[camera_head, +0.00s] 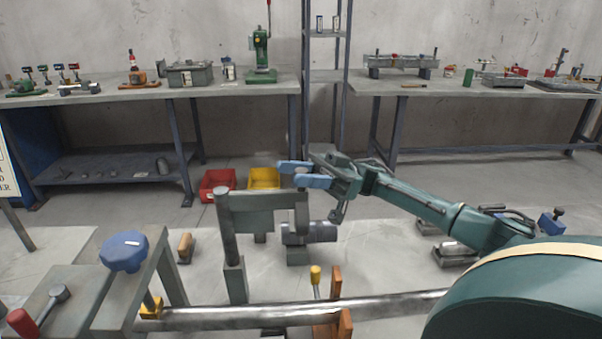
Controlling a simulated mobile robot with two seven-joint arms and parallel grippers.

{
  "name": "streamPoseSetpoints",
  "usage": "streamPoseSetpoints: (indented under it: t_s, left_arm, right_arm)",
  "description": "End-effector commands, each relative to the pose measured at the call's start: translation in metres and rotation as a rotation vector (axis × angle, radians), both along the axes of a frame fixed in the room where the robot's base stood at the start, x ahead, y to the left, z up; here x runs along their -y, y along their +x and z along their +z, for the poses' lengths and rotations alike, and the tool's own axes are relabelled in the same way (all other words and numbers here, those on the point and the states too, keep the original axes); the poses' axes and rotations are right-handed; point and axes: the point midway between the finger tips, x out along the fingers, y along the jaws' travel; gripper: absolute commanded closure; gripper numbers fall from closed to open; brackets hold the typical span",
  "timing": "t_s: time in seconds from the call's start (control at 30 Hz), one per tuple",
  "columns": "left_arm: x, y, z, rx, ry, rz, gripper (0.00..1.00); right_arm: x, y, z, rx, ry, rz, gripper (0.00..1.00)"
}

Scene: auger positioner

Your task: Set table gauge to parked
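I cannot tell for sure which part is the table gauge. A long steel bar (230,316) runs level across the near bench. An orange bracket (335,310) sits around or against it, beside a small upright lever with a yellow knob (315,276). A yellow block (151,307) is at the bar's left end. A grey upright frame (228,240) stands behind the bar. My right gripper (288,174) is open, its two blue fingers apart with nothing visible between them, above the frame's top right. My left gripper is not in view.
A blue knob (124,251) and a red-handled lever (26,324) are at the near left. A grey cylinder (312,232) lies behind the frame. Red (217,186) and yellow (263,178) bins are on the floor. Two workbenches with tools line the wall.

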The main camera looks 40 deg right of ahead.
Motion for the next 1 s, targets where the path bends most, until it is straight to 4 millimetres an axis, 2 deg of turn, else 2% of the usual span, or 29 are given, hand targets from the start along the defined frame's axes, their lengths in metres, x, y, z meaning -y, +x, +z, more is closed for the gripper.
streamPoseSetpoints:
  t_s: [0.27,0.43,0.57,0.8,1.0]
  left_arm:
    - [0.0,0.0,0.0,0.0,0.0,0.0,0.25]
    - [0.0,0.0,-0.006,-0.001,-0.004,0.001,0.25]
    - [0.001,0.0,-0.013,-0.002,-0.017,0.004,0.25]
    - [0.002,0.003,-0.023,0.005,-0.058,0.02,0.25]
    - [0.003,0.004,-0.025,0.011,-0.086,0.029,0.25]
  right_arm:
    - [0.0,-0.001,0.0,0.0,0.0,0.002,0.57]
    - [0.012,0.0,-0.007,0.0,-0.001,0.0,0.57]
    - [0.034,-0.001,-0.018,-0.001,0.0,-0.002,0.57]
    - [0.086,-0.002,-0.039,0.002,0.001,-0.002,0.57]
    - [0.111,-0.003,-0.048,0.002,0.002,0.0,0.57]
